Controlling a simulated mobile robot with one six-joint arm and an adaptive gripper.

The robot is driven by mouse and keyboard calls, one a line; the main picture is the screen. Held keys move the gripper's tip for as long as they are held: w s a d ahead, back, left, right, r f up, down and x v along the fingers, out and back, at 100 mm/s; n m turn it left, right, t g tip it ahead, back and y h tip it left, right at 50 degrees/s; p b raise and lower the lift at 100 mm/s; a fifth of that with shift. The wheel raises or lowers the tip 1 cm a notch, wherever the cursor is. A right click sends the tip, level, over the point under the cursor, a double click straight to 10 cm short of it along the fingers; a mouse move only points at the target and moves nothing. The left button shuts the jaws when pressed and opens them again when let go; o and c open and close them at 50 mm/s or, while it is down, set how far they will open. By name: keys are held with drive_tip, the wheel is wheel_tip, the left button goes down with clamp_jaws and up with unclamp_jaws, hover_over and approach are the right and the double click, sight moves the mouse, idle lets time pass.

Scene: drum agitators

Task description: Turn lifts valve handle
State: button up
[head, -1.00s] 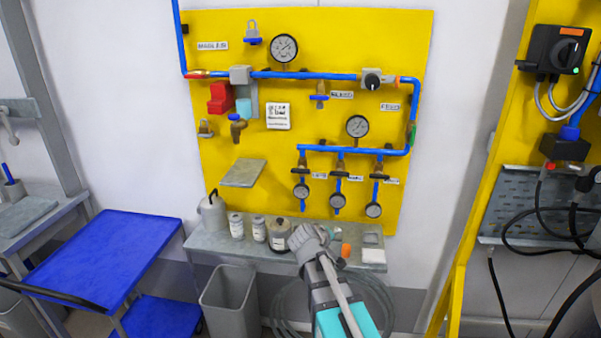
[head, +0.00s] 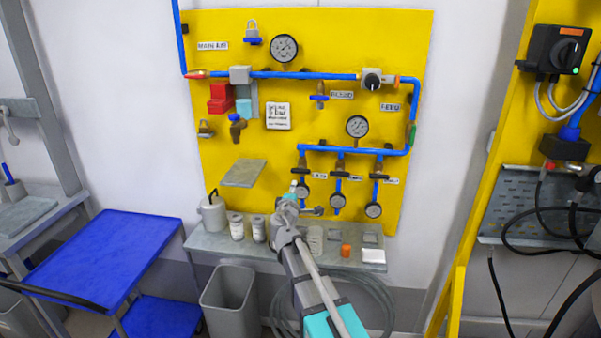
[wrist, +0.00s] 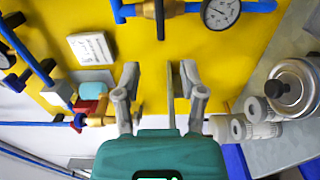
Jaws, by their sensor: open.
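The left branch valve, with a dark handle (head: 302,163), sits on the short blue drop pipe at the lower middle of the yellow board. A label beside it is too small to read. In the wrist view its handle (wrist: 160,18) shows at the top edge, beside brass fittings and a round gauge (wrist: 221,10). My gripper (head: 307,203) is below this valve in the head view, in front of the board and partly over the left small gauge. In the wrist view my gripper (wrist: 160,78) is open and empty, its fingers facing bare yellow board, apart from the handle.
Two similar valves (head: 340,168) (head: 377,166) stand to the right. A grey shelf (head: 205,243) below holds a metal pot (head: 212,212) and canisters. A slanted plate (head: 244,173) juts out at left. A blue cart (head: 105,255) stands left of a grey bin (head: 229,298).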

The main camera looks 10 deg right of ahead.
sight(300, 172)
drive_tip(key=x, duration=1.3)
drive_tip(key=shift+w+d, duration=0.15)
drive_tip(key=shift+w, duration=0.2)
clamp_jaws()
